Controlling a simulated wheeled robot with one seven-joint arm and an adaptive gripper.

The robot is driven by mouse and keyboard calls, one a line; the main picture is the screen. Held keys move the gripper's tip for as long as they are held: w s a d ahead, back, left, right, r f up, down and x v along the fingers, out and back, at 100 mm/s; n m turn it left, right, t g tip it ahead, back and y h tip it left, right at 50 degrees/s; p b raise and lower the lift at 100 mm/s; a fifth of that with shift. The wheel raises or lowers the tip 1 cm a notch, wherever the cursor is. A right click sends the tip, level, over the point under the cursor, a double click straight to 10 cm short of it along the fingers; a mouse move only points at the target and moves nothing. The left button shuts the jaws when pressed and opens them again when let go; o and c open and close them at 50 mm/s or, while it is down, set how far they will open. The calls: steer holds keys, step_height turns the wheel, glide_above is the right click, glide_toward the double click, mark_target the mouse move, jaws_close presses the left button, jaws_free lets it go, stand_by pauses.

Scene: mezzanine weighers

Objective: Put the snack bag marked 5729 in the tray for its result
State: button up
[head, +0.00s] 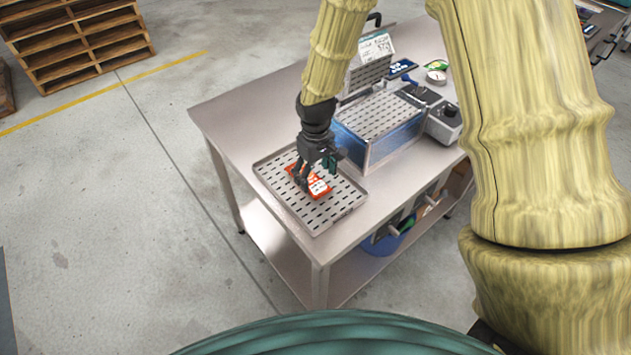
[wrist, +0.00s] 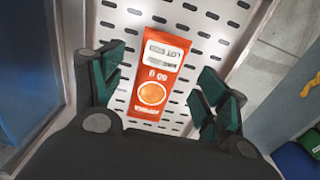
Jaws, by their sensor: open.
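An orange snack bag (head: 315,186) lies flat on a perforated metal tray (head: 325,222) at the near left of the steel table. In the wrist view the bag (wrist: 158,74) shows a white label reading LOT, upside down, and a round orange picture; its number is too blurred to read. My gripper (head: 318,180) is over the tray, close above the bag. In the wrist view my gripper (wrist: 160,96) has its green-padded fingers apart, one on each side of the bag, with clear space between them and it.
A blue-sided box with a perforated top (head: 365,150) stands behind the tray. A grey device with a knob (head: 445,122) is beside it, and a sheet with printed text (head: 375,48) stands at the back. A blue bin (head: 388,238) is under the tabletop. Wooden pallets (head: 75,40) stand far left.

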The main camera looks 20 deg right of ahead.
mark_target(315, 183)
step_height(315, 183, up, 8)
steer(key=b, duration=0.2)
stand_by(0.3)
stand_by(1.3)
